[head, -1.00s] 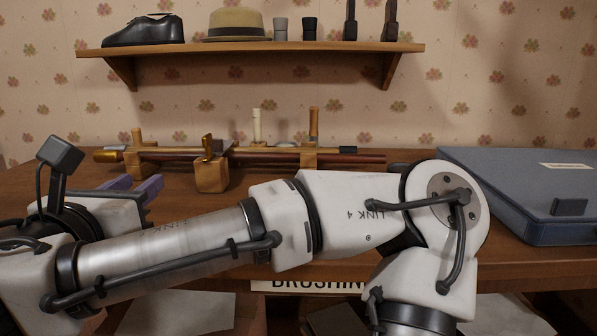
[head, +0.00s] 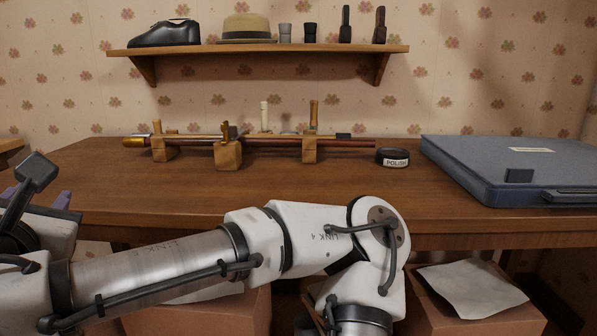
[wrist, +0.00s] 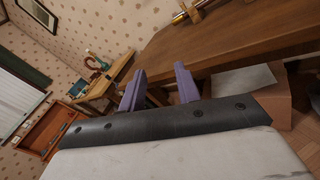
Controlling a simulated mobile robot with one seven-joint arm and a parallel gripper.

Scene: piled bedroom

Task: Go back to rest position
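My gripper shows in the wrist view (wrist: 160,90) with its two purple fingers apart and nothing between them. In the head view only a bit of a purple finger (head: 60,200) shows at the left edge, behind my wrist. My arm lies across the lower part of the head view, below and in front of the desk's front edge. The gripper is off to the left of the desk's middle and touches nothing that I can see.
The wooden desk (head: 170,195) holds a long rod on wooden blocks (head: 229,155), a polish tin (head: 393,157) and a blue case (head: 510,170). A shelf (head: 258,50) above bears a shoe and a hat. Cardboard boxes (head: 470,315) with paper stand below the desk.

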